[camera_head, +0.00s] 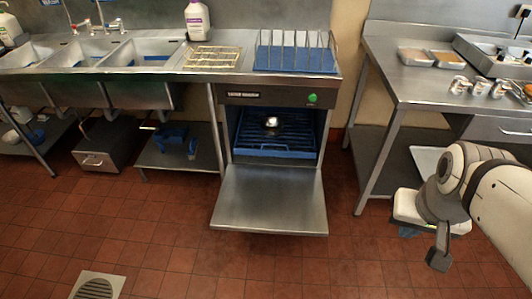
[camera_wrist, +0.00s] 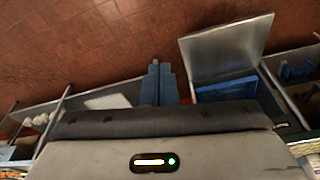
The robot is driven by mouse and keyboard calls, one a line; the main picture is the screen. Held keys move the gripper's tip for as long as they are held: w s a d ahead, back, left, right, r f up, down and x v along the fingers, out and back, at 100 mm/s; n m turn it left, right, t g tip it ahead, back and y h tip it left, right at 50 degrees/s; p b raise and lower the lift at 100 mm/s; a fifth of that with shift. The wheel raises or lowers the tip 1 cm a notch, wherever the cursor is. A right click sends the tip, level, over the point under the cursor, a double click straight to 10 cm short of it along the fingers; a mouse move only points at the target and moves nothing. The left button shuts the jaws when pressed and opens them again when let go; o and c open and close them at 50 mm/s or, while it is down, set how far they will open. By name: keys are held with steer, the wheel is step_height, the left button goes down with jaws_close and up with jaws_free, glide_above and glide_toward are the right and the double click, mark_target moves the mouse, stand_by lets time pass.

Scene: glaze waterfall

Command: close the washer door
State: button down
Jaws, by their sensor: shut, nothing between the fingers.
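The washer (camera_head: 238,96) stands under the counter in the middle of the head view. Its steel door (camera_head: 270,200) is open, folded down and out in front over the floor. Inside is a blue rack (camera_head: 275,145) with a shiny metal item (camera_head: 271,122) on it. In the wrist view the open door (camera_wrist: 226,50) shows at upper right, with the blue rack (camera_wrist: 226,90) below it. My gripper (camera_head: 408,232) is to the right of the door, apart from it. Its blue-grey fingers (camera_wrist: 158,85) are together and empty in the wrist view.
A steel table (camera_head: 400,80) with trays and cups stands at right, close to my arm. Sinks (camera_head: 140,58) and a counter with a dish rack (camera_head: 293,62) run left. A grey box (camera_head: 97,160) sits below. The tiled floor (camera_head: 170,225) in front is clear, with a drain (camera_head: 97,287).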

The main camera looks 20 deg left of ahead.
steer(key=w+d+f+n+g+h+b, duration=0.2)
steer(key=w+f+n+h+b, duration=0.15)
steer(key=w+f+b, duration=0.35)
steer(key=w+a+f+n+t+h+b, duration=0.1)
steer(key=w+a+f+n+h+b, duration=0.1)
steer(key=w+a+f+n+b, duration=0.35)
steer(key=w+a+f+n+t+h+b, duration=0.25)
steer(key=w+f, duration=0.35)
steer(key=f, duration=0.4)
steer(key=w+a+f+n+t+h+b, duration=0.1)
steer(key=w+a+f+n+h+b, duration=0.3)
steer(key=f, duration=0.3)
steer(key=w+a+f+n+t+y+b, duration=0.25)
steer(key=a+f+n+t+b, duration=0.3)
steer(key=a+f, duration=0.8)
steer(key=w+a+f+n+t+y+b, duration=0.1)
steer(key=a+f+n+t+y+b, duration=0.35)
steer(key=a+f, duration=0.85)
steer(key=s+a+f+n+t+y+b, duration=0.25)
steer(key=s+a+f+n+y, duration=0.35)
steer(key=f, duration=0.6)
steer(key=s+a+f+n+t+y+b, duration=0.1)
steer(key=s+a+f+n+y+b, duration=0.3)
steer(key=s+a+f+n, duration=0.55)
steer(key=w+r+m+b, duration=0.2)
steer(key=w+b, duration=0.3)
steer(key=w, duration=0.8)
steer(key=shift+a+r, duration=0.15)
steer(key=shift+r, duration=0.45)
